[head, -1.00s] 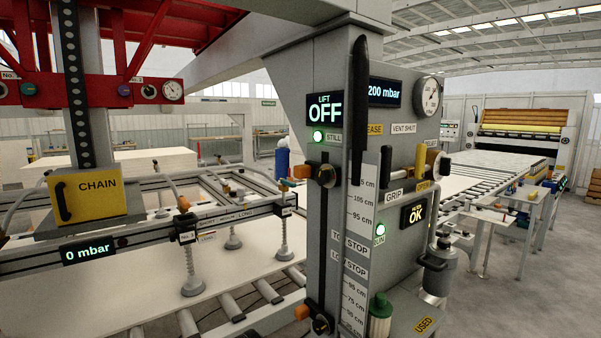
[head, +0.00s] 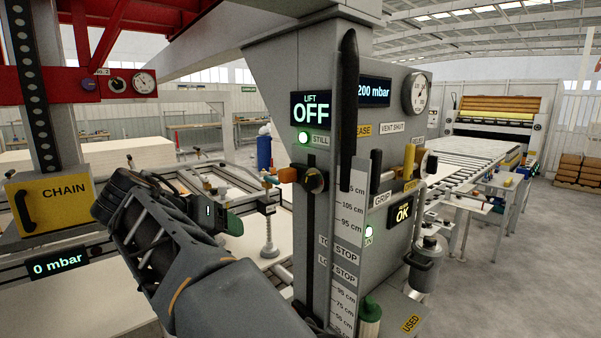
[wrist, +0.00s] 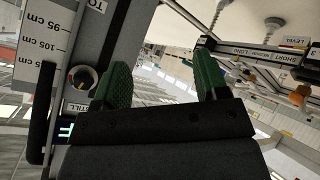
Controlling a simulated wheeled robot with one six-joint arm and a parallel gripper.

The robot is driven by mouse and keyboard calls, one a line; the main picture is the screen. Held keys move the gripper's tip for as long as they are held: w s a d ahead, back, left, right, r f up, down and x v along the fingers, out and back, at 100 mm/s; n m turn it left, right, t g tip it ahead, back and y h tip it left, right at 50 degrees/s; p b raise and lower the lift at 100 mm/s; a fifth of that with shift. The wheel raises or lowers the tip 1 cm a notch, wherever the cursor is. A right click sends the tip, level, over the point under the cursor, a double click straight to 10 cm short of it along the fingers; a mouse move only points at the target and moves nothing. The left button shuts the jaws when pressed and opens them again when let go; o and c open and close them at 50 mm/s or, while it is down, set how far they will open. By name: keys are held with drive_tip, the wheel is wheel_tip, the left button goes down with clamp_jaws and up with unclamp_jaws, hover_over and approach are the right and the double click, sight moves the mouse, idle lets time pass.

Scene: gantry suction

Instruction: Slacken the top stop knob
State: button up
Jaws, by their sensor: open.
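The top stop knob (head: 314,180) is a round black knob on the column's slot, below the green STILL lamp. In the wrist view, a round part that seems to be this knob (wrist: 82,78) lies left of the fingers, beside the upside-down scale. My gripper (head: 243,203) is left of the knob in the head view, apart from it. In the wrist view my gripper (wrist: 163,68) has its two green fingers spread with nothing between them. The lower stop knob is not clearly seen behind my arm.
A long black handle (head: 347,110) stands right of the knob, above the height scale (head: 349,225). The lift display (head: 311,111) reads OFF. Suction cups (head: 269,248) hang from the rail behind my gripper. A yellow CHAIN box (head: 50,198) is at left.

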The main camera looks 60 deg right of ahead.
sight(305, 182)
drive_tip(key=s+d+r+m+g+h+p, duration=0.1)
drive_tip(key=s+d+r+m+g, duration=0.1)
drive_tip(key=r+m, duration=0.3)
drive_tip(key=s+d+r+m+g+h, duration=0.1)
drive_tip(key=s+d+r+m+g, duration=0.15)
drive_tip(key=r, duration=0.45)
drive_tip(key=shift+m, duration=0.55)
drive_tip(key=x, duration=1)
drive_tip(key=shift+s+d+r+p, duration=0.15)
drive_tip(key=shift+s+d+p, duration=0.15)
drive_tip(key=shift+d, duration=0.1)
drive_tip(key=shift+x, duration=0.75)
drive_tip(key=shift+c, duration=0.2)
drive_tip(key=c, duration=0.9)
